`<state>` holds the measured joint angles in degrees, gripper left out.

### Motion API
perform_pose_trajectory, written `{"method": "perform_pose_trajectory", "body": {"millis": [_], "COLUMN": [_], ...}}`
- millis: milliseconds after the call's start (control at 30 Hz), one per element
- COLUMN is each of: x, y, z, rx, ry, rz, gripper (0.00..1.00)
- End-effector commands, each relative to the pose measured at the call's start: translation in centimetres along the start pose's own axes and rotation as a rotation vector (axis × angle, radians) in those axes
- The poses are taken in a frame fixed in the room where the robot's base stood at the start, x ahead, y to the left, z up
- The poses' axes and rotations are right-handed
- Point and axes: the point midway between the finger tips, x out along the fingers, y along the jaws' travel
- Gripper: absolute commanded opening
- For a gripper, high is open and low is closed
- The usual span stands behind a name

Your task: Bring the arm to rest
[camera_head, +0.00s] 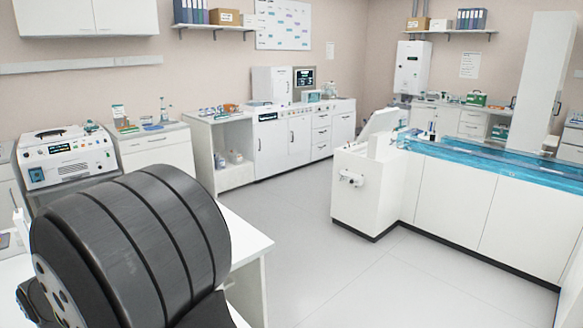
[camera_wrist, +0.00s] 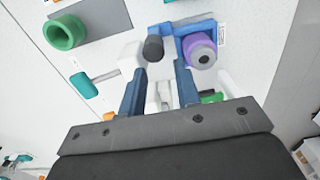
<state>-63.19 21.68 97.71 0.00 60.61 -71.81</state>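My gripper (camera_wrist: 160,78) shows in the wrist view, with two dark blue fingers standing apart. A pale grey piece shows in the gap between the fingers; I cannot tell its depth, and nothing looks clamped. Beyond the fingertips are a purple ring-like part (camera_wrist: 201,50) on a blue holder (camera_wrist: 185,28) and a dark round knob (camera_wrist: 153,48). In the head view my gripper does not show.
A green ring (camera_wrist: 64,32), a teal T-shaped part (camera_wrist: 84,84) and an orange ring (camera_wrist: 109,116) lie around the gripper. In the head view, a white bench (camera_head: 243,238) stands at lower left; the grey floor (camera_head: 330,255) is clear.

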Motion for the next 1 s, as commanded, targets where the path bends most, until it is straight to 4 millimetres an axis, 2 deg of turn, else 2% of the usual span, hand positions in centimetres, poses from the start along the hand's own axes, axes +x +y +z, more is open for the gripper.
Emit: {"method": "perform_pose_trajectory", "body": {"millis": [200, 267, 467, 733, 1000], "x": [0.0, -1.0, -5.1, 0.4, 0.0], "y": [0.0, 0.1, 0.1, -0.1, 0.0], "z": [2.1, 2.8, 2.5, 2.5, -3.1], "rx": [0.004, 0.003, 0.0, -0.001, -0.006], "ry": [0.0, 0.001, 0.001, -0.001, 0.0], "rz": [0.0, 0.004, 0.005, -0.004, 0.0], "gripper": [0.3, 0.3, 0.3, 0.3, 0.3]}}
